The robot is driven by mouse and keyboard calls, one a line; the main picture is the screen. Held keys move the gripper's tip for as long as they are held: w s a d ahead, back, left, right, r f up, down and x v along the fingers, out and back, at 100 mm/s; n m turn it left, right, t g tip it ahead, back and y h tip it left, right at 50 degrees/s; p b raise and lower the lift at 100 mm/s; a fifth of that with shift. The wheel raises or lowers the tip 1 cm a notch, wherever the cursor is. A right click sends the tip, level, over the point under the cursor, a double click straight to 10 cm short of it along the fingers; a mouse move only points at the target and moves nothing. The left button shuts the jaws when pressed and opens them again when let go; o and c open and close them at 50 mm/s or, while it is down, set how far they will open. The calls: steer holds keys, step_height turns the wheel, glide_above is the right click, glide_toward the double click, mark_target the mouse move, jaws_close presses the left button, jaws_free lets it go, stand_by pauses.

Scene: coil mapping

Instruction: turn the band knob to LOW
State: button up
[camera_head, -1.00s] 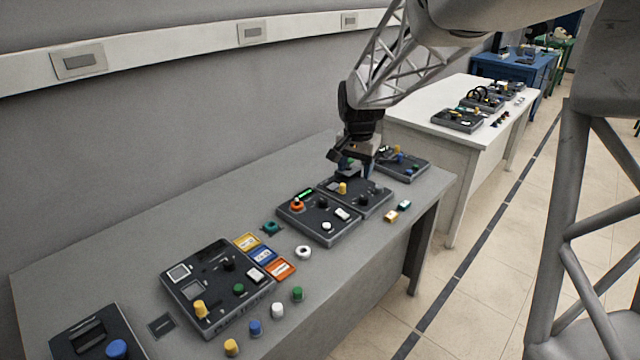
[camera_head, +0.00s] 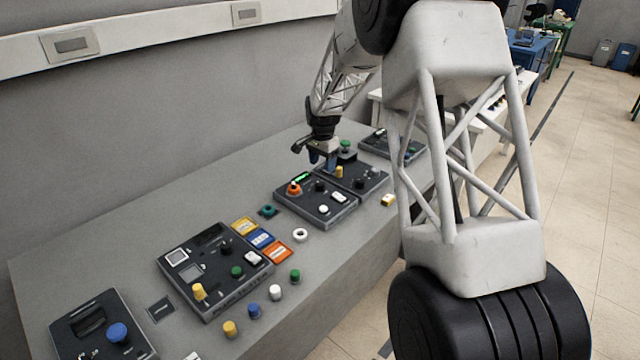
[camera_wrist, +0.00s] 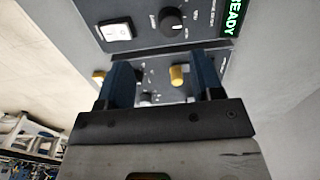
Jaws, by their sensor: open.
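My gripper (camera_head: 322,162) is open and empty, with blue fingers, above the back edges of two neighbouring dark panels. It also shows in the wrist view (camera_wrist: 165,74). The left of these panels (camera_head: 318,222) carries a lit green display (camera_head: 302,178), an orange knob (camera_head: 294,188), a black knob (camera_head: 321,186), a white rocker switch (camera_head: 338,197) and a white knob (camera_head: 323,209). In the wrist view the black knob (camera_wrist: 172,20) has a scale around it, beside the READY display (camera_wrist: 237,15). Its lettering is too small to read, so I cannot tell which knob is the band knob.
The second panel has a yellow knob (camera_head: 339,172), a black knob (camera_head: 358,184) and a green-topped part (camera_head: 346,146). A larger panel (camera_head: 215,270), coloured cards and loose caps lie further left. My arm blocks the right side. The rear left grey tabletop (camera_head: 130,225) is clear.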

mark_target(320, 183)
steer(key=shift+w+a+f, duration=0.35)
steer(key=shift+w+f, duration=0.4)
steer(key=shift+f, duration=0.15)
steer(key=shift+f, duration=3.9)
steer(key=shift+c, duration=0.3)
steer(key=c, duration=0.9)
steer(key=shift+o, duration=0.2)
